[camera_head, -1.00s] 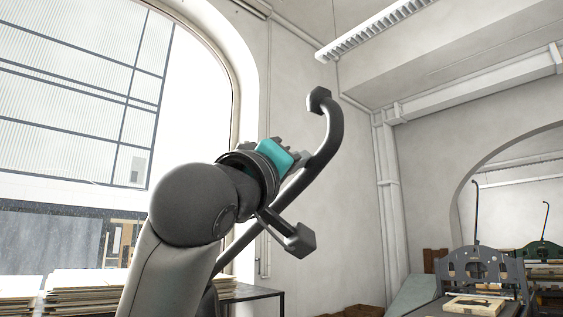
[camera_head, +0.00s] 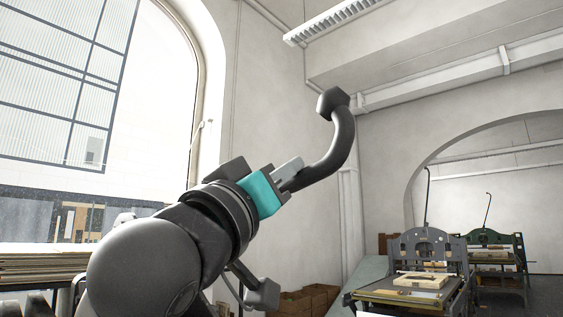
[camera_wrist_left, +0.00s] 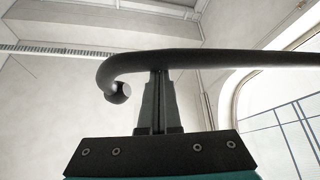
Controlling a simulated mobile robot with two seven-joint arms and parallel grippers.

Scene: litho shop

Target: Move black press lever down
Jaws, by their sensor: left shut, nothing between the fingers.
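The black press lever (camera_head: 343,145) is a thick, curved dark bar with a faceted knob at its upper end. It rises in the middle of the head view, and its lower part is hidden behind my left arm. My left gripper (camera_head: 292,171), dark with a teal body, is shut and empty, with its fingers pointing up and right at the lever. In the left wrist view the lever (camera_wrist_left: 225,58) runs across just past the closed fingertips (camera_wrist_left: 158,75), with its knob to the left. I cannot tell whether they touch. My right gripper is out of view.
A grey press (camera_head: 428,248) and a green press (camera_head: 497,245) stand at the right. Brown boxes (camera_head: 305,300) are on the floor below. Stacked boards (camera_head: 40,262) lie at the left under a large window. The air around the lever's upper end looks clear.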

